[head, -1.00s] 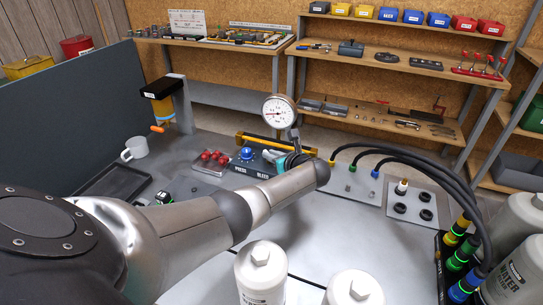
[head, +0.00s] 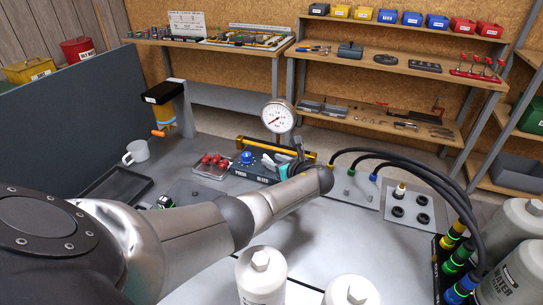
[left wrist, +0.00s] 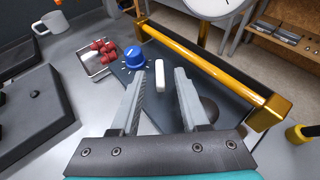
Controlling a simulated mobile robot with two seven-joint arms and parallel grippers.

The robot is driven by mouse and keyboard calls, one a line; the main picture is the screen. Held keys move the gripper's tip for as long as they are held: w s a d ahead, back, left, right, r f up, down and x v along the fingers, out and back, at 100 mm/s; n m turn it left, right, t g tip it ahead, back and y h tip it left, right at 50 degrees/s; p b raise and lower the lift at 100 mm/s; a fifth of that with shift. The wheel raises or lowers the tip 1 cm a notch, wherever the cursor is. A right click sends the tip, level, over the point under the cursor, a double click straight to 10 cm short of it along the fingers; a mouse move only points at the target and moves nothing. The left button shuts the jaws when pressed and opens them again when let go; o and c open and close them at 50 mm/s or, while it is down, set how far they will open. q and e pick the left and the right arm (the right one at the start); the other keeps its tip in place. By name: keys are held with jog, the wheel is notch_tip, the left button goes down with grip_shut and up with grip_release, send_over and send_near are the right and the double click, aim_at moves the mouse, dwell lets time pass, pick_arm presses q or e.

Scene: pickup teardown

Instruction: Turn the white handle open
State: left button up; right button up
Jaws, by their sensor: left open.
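The white handle (left wrist: 159,75) is a short white bar on the dark panel (left wrist: 118,72), right of the blue knob (left wrist: 135,56) in the left wrist view. It points roughly toward my gripper. My left gripper (left wrist: 160,82) is open, with one finger on each side of the handle's line. I cannot tell whether either finger touches it. In the head view the left gripper (head: 282,167) is at the right part of the panel, by the white handle (head: 267,160), and partly covers this area. My right gripper is not in view.
A yellow bar (left wrist: 215,68) runs along the panel's back edge, close to my fingers. A pressure gauge (head: 278,116) stands behind it. A tray of red pieces (head: 212,165) lies to the left. Two white canisters (head: 262,275) stand in front. Black hoses (head: 420,165) curve at the right.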

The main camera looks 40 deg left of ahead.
pick_arm(q)
jog(key=p+v, duration=1)
jog(key=v, duration=0.3)
jog(key=shift+d, duration=0.2)
jog(key=shift+s+r, duration=0.15)
